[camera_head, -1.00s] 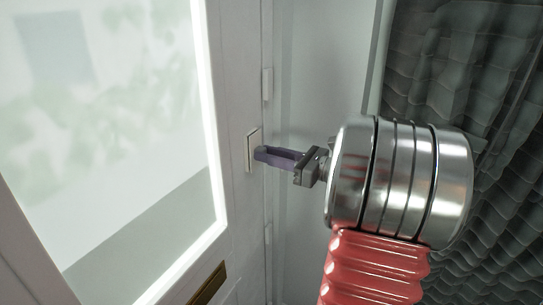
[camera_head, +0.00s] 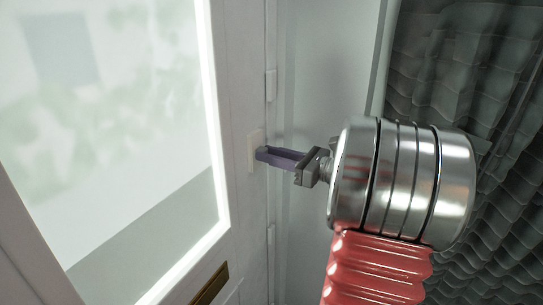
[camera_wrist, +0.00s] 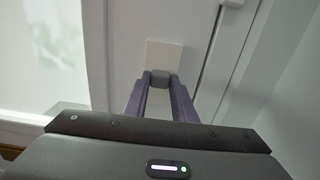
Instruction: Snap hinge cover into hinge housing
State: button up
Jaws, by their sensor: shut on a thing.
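The hinge cover looks to be a flat cream plate (camera_head: 254,152) against the white door's edge, at the tips of my gripper. It also shows in the wrist view (camera_wrist: 164,54). My gripper (camera_head: 263,153) reaches in from the right with purple fingers. No gap shows between plate and door. The hinge housing cannot be made out apart from the plate and may be behind it.
A white door (camera_head: 242,90) with a large frosted pane stands at left, with a brass slot (camera_head: 208,285) low down. White hinge knuckles (camera_head: 270,85) run along its edge. A pale wall is beside it. A dark rippled curtain (camera_head: 450,60) hangs at right.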

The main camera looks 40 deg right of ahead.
jog(key=o, duration=1.1)
jog(key=shift+s+d, duration=0.1)
jog(key=v, duration=1.3)
jog(key=shift+s, duration=0.25)
